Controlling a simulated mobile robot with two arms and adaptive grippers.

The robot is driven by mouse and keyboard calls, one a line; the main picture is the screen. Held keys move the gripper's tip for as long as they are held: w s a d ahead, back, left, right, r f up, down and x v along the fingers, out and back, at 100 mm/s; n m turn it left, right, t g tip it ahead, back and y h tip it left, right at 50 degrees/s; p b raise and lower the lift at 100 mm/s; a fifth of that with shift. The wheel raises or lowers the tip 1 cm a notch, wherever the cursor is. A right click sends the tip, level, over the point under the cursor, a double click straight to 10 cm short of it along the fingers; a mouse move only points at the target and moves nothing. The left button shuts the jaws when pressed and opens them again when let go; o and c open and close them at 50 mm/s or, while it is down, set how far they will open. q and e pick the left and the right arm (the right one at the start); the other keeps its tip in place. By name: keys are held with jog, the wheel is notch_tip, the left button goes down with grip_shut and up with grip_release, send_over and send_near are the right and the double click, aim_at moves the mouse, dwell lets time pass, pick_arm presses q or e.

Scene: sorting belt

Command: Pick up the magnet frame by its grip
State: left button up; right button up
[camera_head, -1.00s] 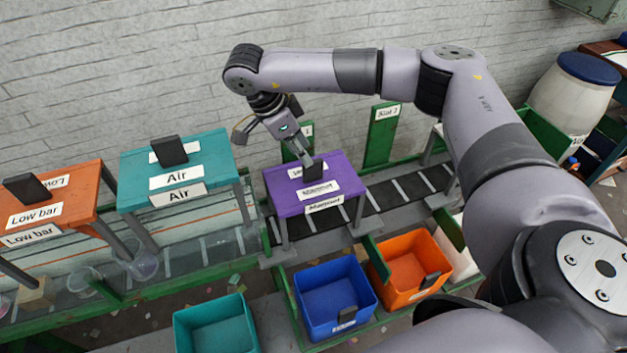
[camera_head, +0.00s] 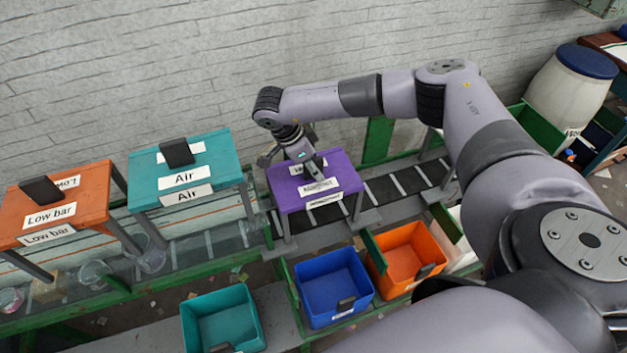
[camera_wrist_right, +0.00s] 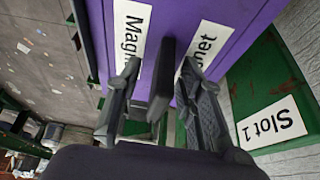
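The magnet frame (camera_head: 343,169) is a purple table-like frame on grey legs, standing over the belt in the head view. Its purple top (camera_wrist_right: 180,14) fills the upper part of the right wrist view, with "Magnet" labels. A black upright grip (camera_wrist_right: 161,82) rises from the top. My right gripper (camera_head: 314,171) is down at the grip and hides most of it in the head view. In the wrist view its two fingers are apart, one on each side of the grip, with gaps showing. My left gripper is not seen.
A teal "Air" frame (camera_head: 219,158) and an orange "Low bar" frame (camera_head: 88,208) stand to the left. Teal, blue (camera_head: 309,298) and orange bins sit in front. A green "Slot 1" panel (camera_wrist_right: 270,85) is close beside the purple top. A grey wall rises behind.

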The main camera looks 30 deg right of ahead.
grip_shut()
jog(key=shift+w, duration=0.1)
dwell(0.8)
